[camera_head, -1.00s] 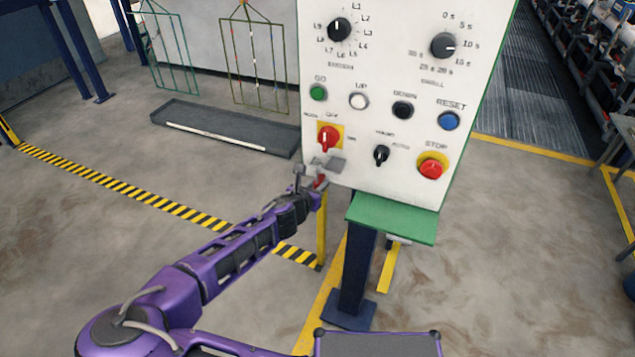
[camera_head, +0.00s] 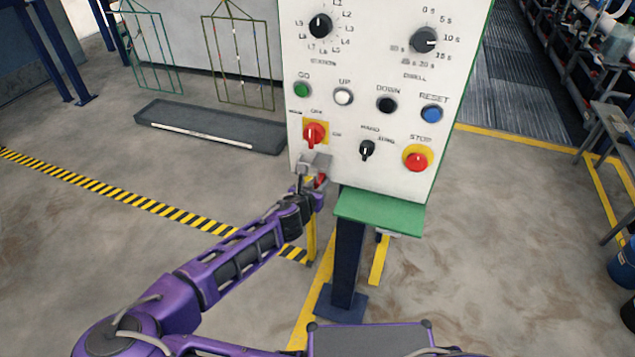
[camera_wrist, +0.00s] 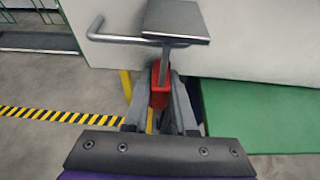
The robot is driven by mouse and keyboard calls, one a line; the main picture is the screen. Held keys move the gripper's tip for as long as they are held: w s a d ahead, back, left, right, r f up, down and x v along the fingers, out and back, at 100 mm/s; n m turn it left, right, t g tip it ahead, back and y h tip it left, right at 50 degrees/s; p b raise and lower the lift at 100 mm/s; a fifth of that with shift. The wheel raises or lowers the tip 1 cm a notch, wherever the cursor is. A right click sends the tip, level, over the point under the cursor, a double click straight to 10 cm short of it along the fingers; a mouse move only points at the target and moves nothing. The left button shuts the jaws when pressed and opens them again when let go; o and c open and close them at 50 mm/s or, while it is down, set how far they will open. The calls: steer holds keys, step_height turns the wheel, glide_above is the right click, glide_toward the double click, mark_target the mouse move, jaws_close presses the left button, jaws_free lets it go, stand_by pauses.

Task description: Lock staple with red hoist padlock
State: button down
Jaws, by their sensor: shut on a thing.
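The red padlock (camera_wrist: 159,88) is between the fingers of my gripper (camera_wrist: 160,118), which is shut on it. In the head view the padlock (camera_head: 320,180) is a small red patch at the tip of my gripper (camera_head: 313,188). A grey metal fitting, seemingly the staple (camera_wrist: 176,22), juts from the white panel just above the padlock. A bent metal rod (camera_wrist: 112,38) runs left from it. The staple (camera_head: 318,162) also shows below the red rotary switch (camera_head: 314,134). The padlock's shackle overlaps the fitting in view; I cannot tell whether it passes through.
The white control panel (camera_head: 380,100) stands close in front of my gripper. A green shelf (camera_head: 380,212) is below it on a dark blue post (camera_head: 346,262). A grey trough (camera_head: 210,128) lies on the floor behind left.

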steer(key=c, duration=1.4)
jaws_free()
steer(key=shift+c, duration=0.2)
jaws_close()
steer(key=shift+r+p, duration=1.05)
steer(key=shift+r, duration=0.25)
steer(key=shift+f, duration=0.4)
steer(key=o, duration=0.8)
jaws_free()
